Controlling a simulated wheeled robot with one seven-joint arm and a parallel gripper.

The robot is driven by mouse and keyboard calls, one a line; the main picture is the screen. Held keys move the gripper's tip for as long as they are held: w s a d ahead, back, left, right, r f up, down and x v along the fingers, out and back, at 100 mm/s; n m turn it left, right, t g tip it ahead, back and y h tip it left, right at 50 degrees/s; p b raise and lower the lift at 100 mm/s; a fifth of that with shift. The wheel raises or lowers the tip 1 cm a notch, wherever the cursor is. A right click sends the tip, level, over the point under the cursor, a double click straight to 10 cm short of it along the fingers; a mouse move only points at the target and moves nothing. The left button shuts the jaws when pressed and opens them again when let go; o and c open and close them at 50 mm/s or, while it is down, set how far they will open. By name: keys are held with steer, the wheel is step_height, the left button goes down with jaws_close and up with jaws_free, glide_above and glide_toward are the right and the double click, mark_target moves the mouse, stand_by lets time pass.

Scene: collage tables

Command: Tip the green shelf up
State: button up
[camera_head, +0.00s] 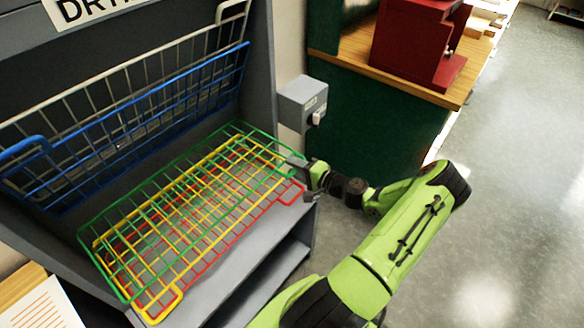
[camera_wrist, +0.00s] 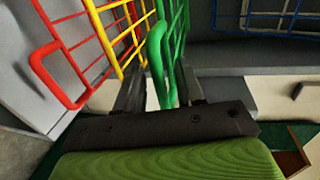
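The green shelf (camera_head: 187,155) is a wire rack lying roughly level in the grey drying cabinet, uppermost of the lowered shelves. Its handle loop (camera_wrist: 156,62) shows close up in the wrist view. My gripper (camera_head: 306,178) is at the right front end of the lowered shelves. In the wrist view my gripper (camera_wrist: 163,95) has its fingers apart, with the green handle between them. A firm hold does not show. In the head view the fingers partly hide the handle end.
The yellow shelf (camera_head: 172,291) and red shelf (camera_head: 291,195) lie just below the green one. The blue shelf (camera_head: 38,146) and white shelf (camera_head: 222,12) are tipped up behind. A grey switch box (camera_head: 302,100) is right of the cabinet. Open floor (camera_head: 510,200) lies further right.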

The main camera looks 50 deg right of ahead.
steer(key=shift+x, duration=0.75)
steer(key=shift+c, duration=0.5)
steer(key=shift+s+f, duration=0.1)
steer(key=shift+f, duration=0.05)
jaws_close()
